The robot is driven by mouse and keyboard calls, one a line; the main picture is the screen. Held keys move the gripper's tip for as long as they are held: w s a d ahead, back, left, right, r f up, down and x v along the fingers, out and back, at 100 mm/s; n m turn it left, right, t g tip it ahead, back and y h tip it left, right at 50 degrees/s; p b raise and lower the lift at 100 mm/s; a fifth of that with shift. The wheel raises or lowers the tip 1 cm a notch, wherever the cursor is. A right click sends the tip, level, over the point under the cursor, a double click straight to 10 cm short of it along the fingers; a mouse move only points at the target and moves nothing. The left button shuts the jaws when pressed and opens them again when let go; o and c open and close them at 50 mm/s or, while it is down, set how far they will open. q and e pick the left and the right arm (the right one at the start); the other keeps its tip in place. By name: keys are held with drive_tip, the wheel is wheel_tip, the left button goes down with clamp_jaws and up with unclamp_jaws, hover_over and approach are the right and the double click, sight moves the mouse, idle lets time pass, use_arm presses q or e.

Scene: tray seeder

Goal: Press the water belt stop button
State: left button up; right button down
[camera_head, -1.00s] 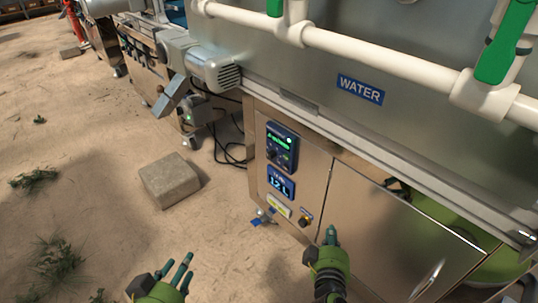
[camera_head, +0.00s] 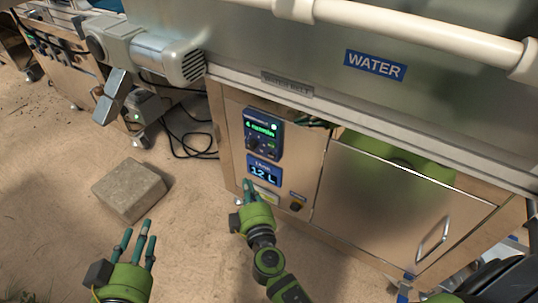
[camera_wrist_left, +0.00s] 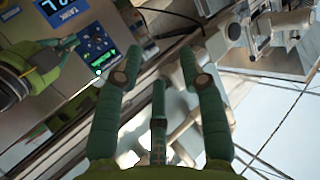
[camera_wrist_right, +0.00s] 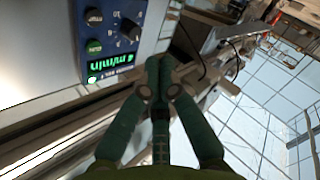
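The water belt's blue control box (camera_head: 263,134) is on the steel cabinet front, with a lit green readout, a knob and small buttons. In the right wrist view the box (camera_wrist_right: 78,35) shows a green button (camera_wrist_right: 94,46), another small button (camera_wrist_right: 93,15) and a black knob (camera_wrist_right: 130,29). I cannot tell which is the stop button. My right gripper (camera_head: 247,186) has its fingertips together, empty, in front of the lower panel and below the box. Contact cannot be judged. My left gripper (camera_head: 136,240) is open and empty, low at the left; its spread fingers show in the left wrist view (camera_wrist_left: 160,75).
Below the box are a 12 L tank display (camera_head: 264,171) and a dark knob (camera_head: 297,202). A WATER sign (camera_head: 375,65) and white pipe (camera_head: 400,25) are above. A stone block (camera_head: 130,190) lies on the floor. Cables (camera_head: 190,143) hang left of the cabinet.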

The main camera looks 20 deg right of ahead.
sight(272, 156)
drive_tip(key=shift+w+d, duration=0.1)
use_arm(q)
drive_tip(key=s+a+f+g+y+p, duration=0.1)
drive_tip(key=s+a+f+g, duration=0.2)
drive_tip(key=f, duration=0.4)
drive_tip(key=shift+s+f+n+g+y, duration=0.3)
drive_tip(key=shift+s+g+y, duration=0.15)
drive_tip(key=shift+g, duration=0.55)
use_arm(e)
drive_tip(key=w+d, duration=0.5)
drive_tip(key=d, duration=0.1)
drive_tip(key=shift+w+d, duration=0.15)
drive_tip(key=shift+d, duration=0.25)
use_arm(q)
drive_tip(key=shift+a, duration=0.1)
use_arm(e)
drive_tip(key=shift+w+d, duration=0.25)
drive_tip(key=shift+d, duration=0.05)
